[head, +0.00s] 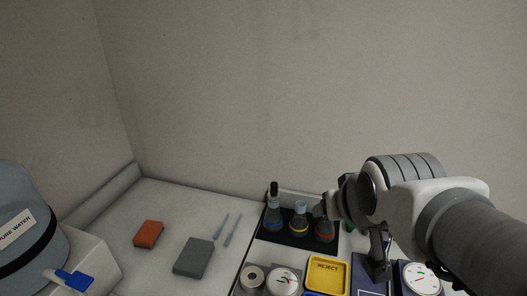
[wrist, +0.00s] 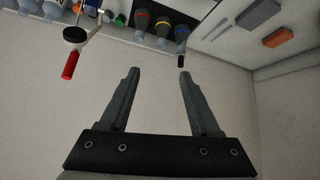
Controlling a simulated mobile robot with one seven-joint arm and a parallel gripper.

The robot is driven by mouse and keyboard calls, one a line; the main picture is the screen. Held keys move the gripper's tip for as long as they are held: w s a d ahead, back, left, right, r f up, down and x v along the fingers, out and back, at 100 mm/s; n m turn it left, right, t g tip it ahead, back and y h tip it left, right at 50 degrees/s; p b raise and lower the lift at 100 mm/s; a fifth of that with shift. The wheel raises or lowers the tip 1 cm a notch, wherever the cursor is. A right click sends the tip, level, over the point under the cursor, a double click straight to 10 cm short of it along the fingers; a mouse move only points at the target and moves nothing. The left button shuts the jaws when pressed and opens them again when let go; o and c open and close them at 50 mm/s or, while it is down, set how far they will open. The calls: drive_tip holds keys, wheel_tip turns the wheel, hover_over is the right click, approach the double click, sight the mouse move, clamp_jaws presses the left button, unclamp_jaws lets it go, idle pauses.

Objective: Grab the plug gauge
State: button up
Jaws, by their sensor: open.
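I cannot clearly identify the plug gauge in either view. A tool with a red handle (wrist: 70,64), a black round part and a pale curved frame shows at the upper left of the wrist view; whether it is the plug gauge I cannot tell. My gripper (wrist: 157,72) is open, with nothing between its two fingers. In the head view my gripper (head: 322,208) is at the right, close to the flasks and seen from the side; the arm hides part of the bench behind it.
Flasks with a blue (head: 273,218), a yellow (head: 299,223) and a red band (head: 324,232) stand on a black mat. A yellow REJECT tray (head: 327,275), a metal ring (head: 252,278) and dials (head: 284,282) (head: 421,279) are in front. Orange (head: 149,234) and grey blocks (head: 194,258) lie left.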

drive_tip(key=w+a+f+t+b, duration=0.2)
drive_tip(key=w+f+t+b, duration=0.2)
drive_tip(key=w+f+b, duration=0.75)
drive_tip(key=n+t+y+b, duration=0.2)
drive_tip(key=t+y+b, duration=0.25)
drive_tip(key=b, duration=0.25)
approach(273, 192)
drive_tip(key=shift+t, duration=0.45)
drive_tip(key=x, duration=0.5)
drive_tip(key=b+x, duration=0.1)
drive_tip(key=x, duration=0.2)
drive_tip(key=shift+w+a+f, duration=0.1)
drive_tip(key=shift+w+f, duration=0.25)
drive_tip(key=shift+f, duration=0.05)
drive_tip(key=shift+d+b+x, duration=0.15)
drive_tip(key=shift+b+x, duration=0.05)
drive_tip(key=shift+x, duration=1.1)
drive_tip(key=shift+d+b+x, duration=0.15)
drive_tip(key=shift+x, duration=1.2)
drive_tip(key=shift+f, duration=0.1)
clamp_jaws()
